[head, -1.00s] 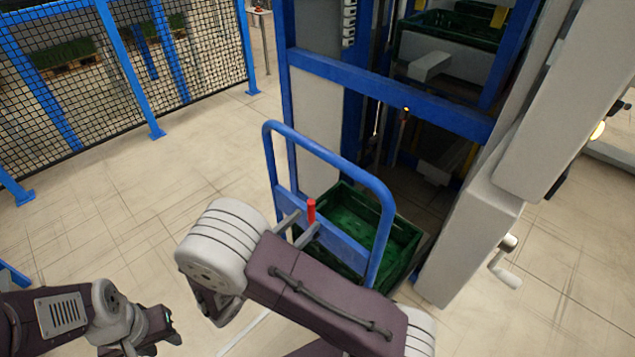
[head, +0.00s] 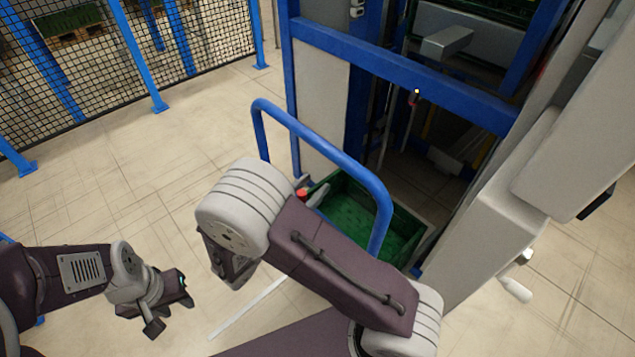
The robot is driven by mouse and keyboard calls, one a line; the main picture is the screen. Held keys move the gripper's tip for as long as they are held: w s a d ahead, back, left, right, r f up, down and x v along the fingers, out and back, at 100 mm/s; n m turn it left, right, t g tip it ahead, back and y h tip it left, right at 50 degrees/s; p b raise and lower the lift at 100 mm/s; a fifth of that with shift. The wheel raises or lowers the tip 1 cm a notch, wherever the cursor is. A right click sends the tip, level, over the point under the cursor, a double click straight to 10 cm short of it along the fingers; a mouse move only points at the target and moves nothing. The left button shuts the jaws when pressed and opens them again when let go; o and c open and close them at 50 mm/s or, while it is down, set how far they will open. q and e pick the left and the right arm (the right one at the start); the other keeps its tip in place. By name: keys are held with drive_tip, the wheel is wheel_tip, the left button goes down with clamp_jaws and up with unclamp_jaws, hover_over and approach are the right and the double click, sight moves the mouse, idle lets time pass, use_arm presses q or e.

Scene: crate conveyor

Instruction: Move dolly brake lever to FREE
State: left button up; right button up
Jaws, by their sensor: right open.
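The dolly (head: 372,180) has a blue tube handle and stands at the lift frame with a green crate (head: 350,205) behind the handle. The brake lever's red grip (head: 302,193) shows just past my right arm's grey joint; its lower part is hidden. The grey fingertips of my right gripper (head: 310,187) show close to the red grip, apart from each other, apparently one on each side. The rest of that gripper is hidden behind my arm, and contact cannot be told. My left gripper (head: 165,305) hangs over bare floor at lower left, away from the dolly; its jaw gap is unclear.
The blue lift frame (head: 400,75) stands behind the dolly. A grey machine housing (head: 495,225) with a crank handle (head: 515,290) is close on the right. A blue-posted mesh fence (head: 190,40) is at upper left. The tiled floor on the left is free.

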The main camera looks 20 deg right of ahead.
drive_tip(key=shift+s+a+r, duration=0.1)
drive_tip(key=shift+s+a, duration=0.05)
clamp_jaws()
idle(1.2)
